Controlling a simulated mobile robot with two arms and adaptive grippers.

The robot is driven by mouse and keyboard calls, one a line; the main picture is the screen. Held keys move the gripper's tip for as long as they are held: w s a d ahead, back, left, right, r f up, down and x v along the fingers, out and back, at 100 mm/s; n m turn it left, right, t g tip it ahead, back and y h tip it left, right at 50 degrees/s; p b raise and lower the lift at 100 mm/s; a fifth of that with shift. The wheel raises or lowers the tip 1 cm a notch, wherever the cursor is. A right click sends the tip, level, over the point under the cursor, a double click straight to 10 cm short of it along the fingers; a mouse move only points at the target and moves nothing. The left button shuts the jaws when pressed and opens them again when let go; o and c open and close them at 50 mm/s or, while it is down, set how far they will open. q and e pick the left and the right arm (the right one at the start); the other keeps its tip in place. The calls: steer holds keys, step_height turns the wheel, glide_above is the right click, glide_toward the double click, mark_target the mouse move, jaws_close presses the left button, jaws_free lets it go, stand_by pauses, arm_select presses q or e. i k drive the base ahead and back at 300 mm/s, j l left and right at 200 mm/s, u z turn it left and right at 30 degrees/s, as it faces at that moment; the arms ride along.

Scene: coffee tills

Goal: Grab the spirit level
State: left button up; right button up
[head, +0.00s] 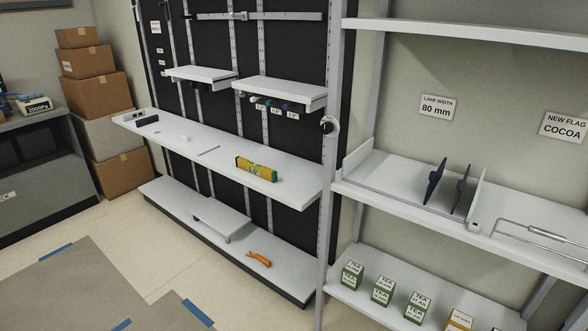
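A short yellow and green bar-shaped thing (256,169) with a pale label lies on the long white middle shelf (285,178) of the black-backed rack. It may be the spirit level, but it is too small to be sure. A dark, short block (147,120) lies at the left end of the same shelf. A thin grey strip (208,150) lies between them. Neither of my grippers is in view.
An orange tool (258,258) lies on the low shelf (275,277) below. A metal upright (327,215) separates this rack from the right shelves, which hold dark plates (434,183) and tea boxes (383,290). Cartons (97,95) stand left. Open floor (170,262) lies in front.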

mark_target(268, 174)
steer(key=i+j+z, duration=0.15)
steer(key=z, duration=0.25)
steer(key=i+j+z, duration=0.1)
steer(key=j+z, duration=0.25)
steer(key=i+j+z, duration=0.1)
steer(key=j+z, duration=0.3)
